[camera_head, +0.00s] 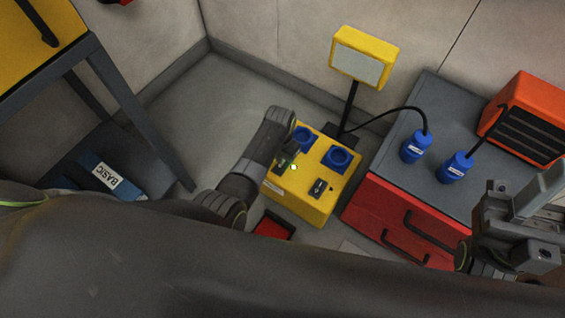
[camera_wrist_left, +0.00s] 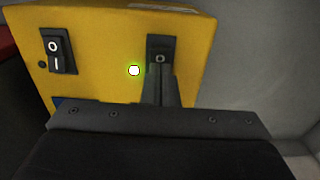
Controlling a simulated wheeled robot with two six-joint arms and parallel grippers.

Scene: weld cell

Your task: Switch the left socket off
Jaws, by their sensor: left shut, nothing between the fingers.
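The yellow socket box (camera_head: 312,205) stands on the floor with a blue left socket (camera_head: 301,135) and a blue right socket (camera_head: 339,158) on top. My left gripper (camera_head: 287,158) is shut and empty over the box's left side. In the left wrist view its fingertips (camera_wrist_left: 160,72) are at the left socket's black rocker switch (camera_wrist_left: 160,50), covering its lower part; I cannot tell whether they touch. The right socket's switch (camera_wrist_left: 58,50) is clear. My right gripper (camera_head: 530,215) is at the far right; its jaw opening is unclear.
A yellow work light (camera_head: 364,56) stands behind the box. Two blue plugs (camera_head: 415,147) (camera_head: 456,167) stand on the grey top of the red cabinet (camera_head: 385,215), beside an orange heater-like unit (camera_head: 525,120). A table leg (camera_head: 140,125) is at the left.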

